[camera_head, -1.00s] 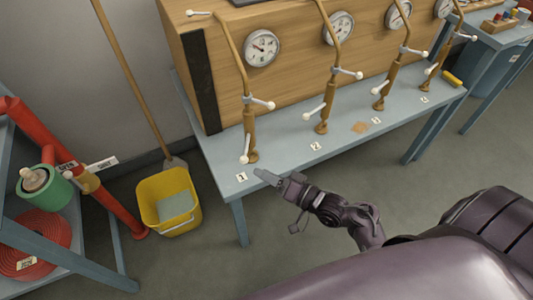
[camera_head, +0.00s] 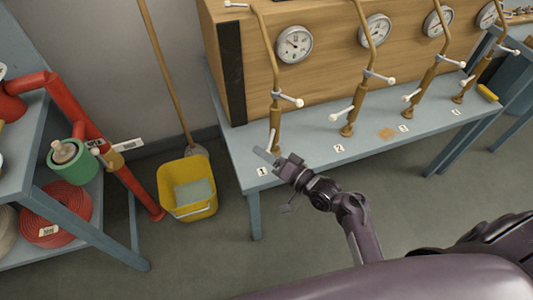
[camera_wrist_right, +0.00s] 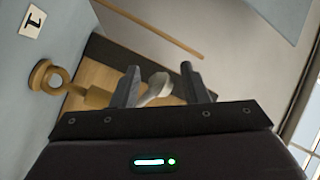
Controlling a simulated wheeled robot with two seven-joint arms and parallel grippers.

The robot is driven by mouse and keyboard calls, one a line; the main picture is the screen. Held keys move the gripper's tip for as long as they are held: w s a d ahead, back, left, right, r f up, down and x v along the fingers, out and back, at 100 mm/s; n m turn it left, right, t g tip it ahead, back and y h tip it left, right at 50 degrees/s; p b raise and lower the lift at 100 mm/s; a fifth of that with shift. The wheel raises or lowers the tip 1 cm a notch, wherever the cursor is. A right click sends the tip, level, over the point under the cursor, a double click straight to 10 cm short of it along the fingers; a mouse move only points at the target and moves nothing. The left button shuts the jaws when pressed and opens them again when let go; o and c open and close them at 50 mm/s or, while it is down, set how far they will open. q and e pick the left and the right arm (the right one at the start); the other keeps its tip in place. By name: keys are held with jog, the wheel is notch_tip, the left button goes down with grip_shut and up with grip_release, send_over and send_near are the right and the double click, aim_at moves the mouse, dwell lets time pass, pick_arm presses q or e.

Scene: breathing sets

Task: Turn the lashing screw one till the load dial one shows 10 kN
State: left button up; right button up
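Lashing screw one (camera_head: 276,117) is the leftmost brown rod, standing on the bench behind the number 1 card (camera_head: 263,171). Its middle white-knobbed handle (camera_head: 291,99) sticks out to the right. Load dial one (camera_head: 295,44) is the round white gauge beside it; its reading is too small to tell. My right gripper (camera_head: 268,156) is at the screw's lower end and hides part of it. In the right wrist view its fingers (camera_wrist_right: 160,88) are apart, with a white knob (camera_wrist_right: 157,86) showing between them. I cannot tell whether they touch it. My left gripper is not in view.
Several similar screws and dials, such as dial two (camera_head: 375,29), stand to the right along the blue-grey bench (camera_head: 312,152). A yellow bucket (camera_head: 186,190) stands left of the bench. A shelf with a red hose (camera_head: 62,212) is at far left.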

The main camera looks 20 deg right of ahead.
grip_shut()
jog(key=shift+d, duration=0.1)
jog(key=shift+s+d+n+g+y+b, duration=0.25)
jog(key=shift+s+d+n+g+y, duration=0.1)
jog(key=shift+d+n+g+y, duration=0.65)
jog(key=shift+s+d+n+g+y+b, duration=0.3)
jog(key=shift+d+n+g+y, duration=0.35)
jog(key=shift+n+g+y, duration=0.55)
jog(key=shift+o, duration=0.5)
grip_release()
